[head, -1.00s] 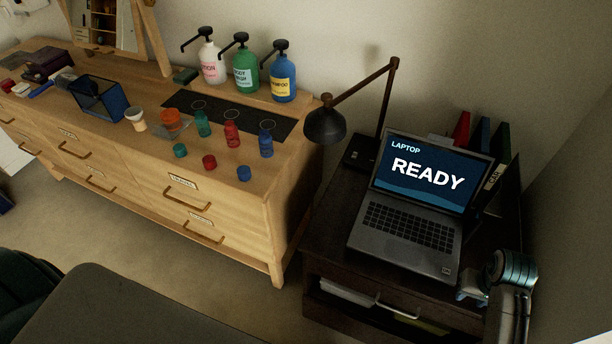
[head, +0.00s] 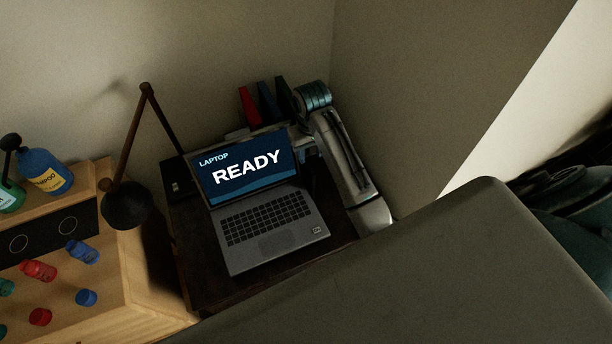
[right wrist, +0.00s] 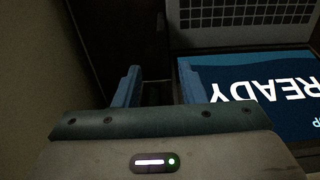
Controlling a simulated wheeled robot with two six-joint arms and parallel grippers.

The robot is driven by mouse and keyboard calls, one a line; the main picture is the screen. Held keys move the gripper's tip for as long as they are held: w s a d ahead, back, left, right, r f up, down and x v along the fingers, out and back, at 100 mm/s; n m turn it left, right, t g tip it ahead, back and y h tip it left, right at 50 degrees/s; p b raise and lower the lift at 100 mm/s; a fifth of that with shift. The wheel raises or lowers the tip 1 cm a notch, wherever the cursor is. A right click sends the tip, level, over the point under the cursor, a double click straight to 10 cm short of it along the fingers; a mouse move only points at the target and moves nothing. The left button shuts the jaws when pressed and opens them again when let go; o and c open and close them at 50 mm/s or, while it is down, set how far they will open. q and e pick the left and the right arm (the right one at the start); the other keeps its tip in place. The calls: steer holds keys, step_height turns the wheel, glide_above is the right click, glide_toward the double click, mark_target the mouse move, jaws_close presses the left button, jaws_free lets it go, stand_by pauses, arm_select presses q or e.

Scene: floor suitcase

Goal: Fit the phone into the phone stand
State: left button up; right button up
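I cannot make out the phone or the phone stand in either view. My right gripper (head: 303,143) is at the right edge of the laptop screen in the head view, partly hidden there. In the right wrist view its two blue fingers (right wrist: 160,82) are spread apart, with only dark surface visible between them. The upside-down laptop screen (right wrist: 255,95) lies just right of the fingers in that view. My left gripper is not in view.
The open laptop (head: 275,225) fills most of the dark desk (head: 205,275). A lamp (head: 128,205) stands to its left and several binders (head: 268,103) behind it. A small pale object (head: 237,134) shows behind the screen, unclear. A wall rises close on the right.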

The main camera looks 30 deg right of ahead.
mark_target(309, 167)
steer(key=shift+s+f+p, duration=0.2)
steer(key=shift+f+p, duration=0.15)
steer(key=shift+f, duration=0.15)
steer(key=shift+s+f+p, duration=0.15)
steer(key=shift+f+p, duration=0.2)
steer(key=shift+f, duration=0.15)
steer(key=shift+w+f+p, duration=0.2)
steer(key=shift+f+p, duration=0.1)
steer(key=shift+f, duration=0.4)
steer(key=f, duration=0.1)
steer(key=f+p, duration=0.2)
steer(key=shift+w+a+f, duration=0.1)
steer(key=shift+a+f, duration=0.1)
steer(key=shift+a, duration=0.05)
steer(key=shift+f, duration=0.75)
jaws_close()
